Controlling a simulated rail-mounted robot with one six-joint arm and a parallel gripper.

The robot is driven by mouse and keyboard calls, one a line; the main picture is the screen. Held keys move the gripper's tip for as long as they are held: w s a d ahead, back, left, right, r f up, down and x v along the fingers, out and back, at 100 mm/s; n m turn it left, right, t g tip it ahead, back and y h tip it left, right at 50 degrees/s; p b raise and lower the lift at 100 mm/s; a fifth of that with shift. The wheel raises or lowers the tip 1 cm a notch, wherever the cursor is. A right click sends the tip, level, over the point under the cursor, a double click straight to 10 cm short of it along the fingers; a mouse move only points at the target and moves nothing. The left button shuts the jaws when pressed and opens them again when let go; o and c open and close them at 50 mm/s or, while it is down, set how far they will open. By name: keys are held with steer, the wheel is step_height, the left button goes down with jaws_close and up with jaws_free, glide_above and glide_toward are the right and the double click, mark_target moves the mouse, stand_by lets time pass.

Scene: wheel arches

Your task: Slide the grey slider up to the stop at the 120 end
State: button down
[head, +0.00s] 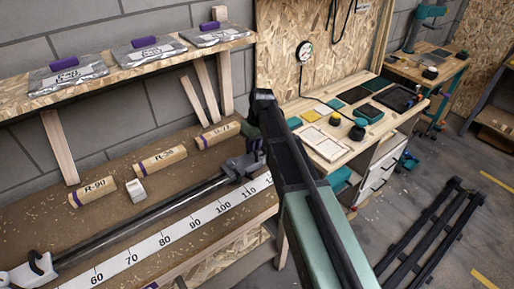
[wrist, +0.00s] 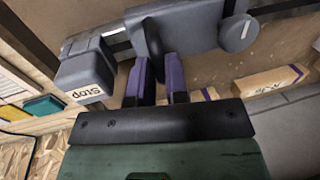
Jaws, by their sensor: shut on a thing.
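The grey slider (head: 238,167) sits on the dark rail near the 110 mark of the white scale. My gripper (wrist: 158,75) has purple-faced fingers closed on either side of that fin. The grey stop (wrist: 85,70), labelled "Stop", stands just left of the slider in the wrist view, with a narrow gap seeming to show between them. In the head view my arm partly hides the stop and the fingers.
The rail (head: 150,215) runs along the bench beside the scale (head: 165,237). Tan labelled blocks (head: 160,159) and a small white block (head: 136,191) lie behind the rail. A shelf (head: 120,68) with silver packs hangs above. A work table (head: 345,150) stands beyond my arm.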

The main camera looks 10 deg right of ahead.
steer(key=shift+w+d, duration=0.2)
steer(key=shift+d, duration=0.25)
steer(key=c, duration=1.1)
jaws_free()
steer(key=shift+d, duration=0.15)
steer(key=r+p, duration=0.3)
steer(key=d+r+p, duration=0.1)
steer(key=r+p, duration=0.3)
steer(key=w+d+r+p, duration=0.1)
steer(key=r+p, duration=0.2)
steer(key=shift+r+p, duration=0.3)
steer(key=shift+p, duration=0.05)
steer(key=shift+a, duration=0.1)
